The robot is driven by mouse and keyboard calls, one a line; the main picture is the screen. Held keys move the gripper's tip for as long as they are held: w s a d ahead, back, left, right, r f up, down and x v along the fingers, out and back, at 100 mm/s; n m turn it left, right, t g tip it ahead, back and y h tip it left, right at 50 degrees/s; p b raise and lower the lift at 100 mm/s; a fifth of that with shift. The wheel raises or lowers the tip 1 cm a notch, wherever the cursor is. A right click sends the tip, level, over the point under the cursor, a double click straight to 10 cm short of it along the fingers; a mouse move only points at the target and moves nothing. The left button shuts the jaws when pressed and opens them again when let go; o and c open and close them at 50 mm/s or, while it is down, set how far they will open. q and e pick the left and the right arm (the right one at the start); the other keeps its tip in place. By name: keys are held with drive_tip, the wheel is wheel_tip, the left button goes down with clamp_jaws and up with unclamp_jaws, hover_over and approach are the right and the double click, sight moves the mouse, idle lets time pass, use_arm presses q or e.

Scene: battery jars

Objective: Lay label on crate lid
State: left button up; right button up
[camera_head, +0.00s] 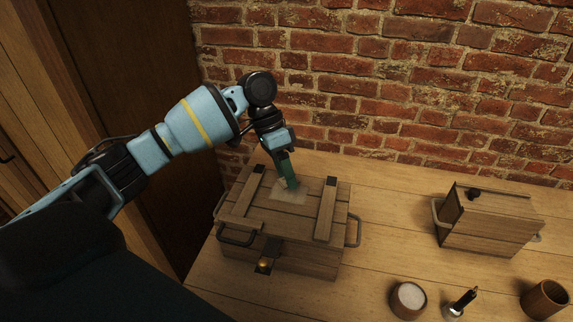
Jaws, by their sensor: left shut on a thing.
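The wooden crate (285,260) stands on the table below my left arm. Its plank lid (300,222) is closed, with two raised cross battens and dark metal corners. My left gripper (287,165) is above the back middle of the lid, between the battens, pointing down. It is shut on a narrow dark green piece (288,172), which seems to be the label, seen steeply tilted. Its lower end is at or just above a pale patch (287,198) on the lid; I cannot tell whether they touch. My right gripper is not in view.
A smaller wooden box (490,222) with a dark knob stands at the right. A round pot with white contents (409,298), a small dark-handled item (461,302) and a wooden cup (545,299) stand near the front. A brick wall (400,80) closes the back. The table between crate and box is clear.

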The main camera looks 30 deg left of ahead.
use_arm(q)
drive_tip(key=shift+f, duration=0.75)
drive_tip(key=o, duration=1)
drive_tip(key=shift+s+d, duration=0.1)
drive_tip(key=shift+s, duration=0.05)
drive_tip(key=shift+f, duration=0.1)
drive_tip(key=shift+f, duration=0.1)
drive_tip(key=v, duration=0.8)
drive_tip(key=shift+d+r, duration=0.15)
drive_tip(key=shift+r, duration=0.15)
drive_tip(key=shift+s, duration=0.1)
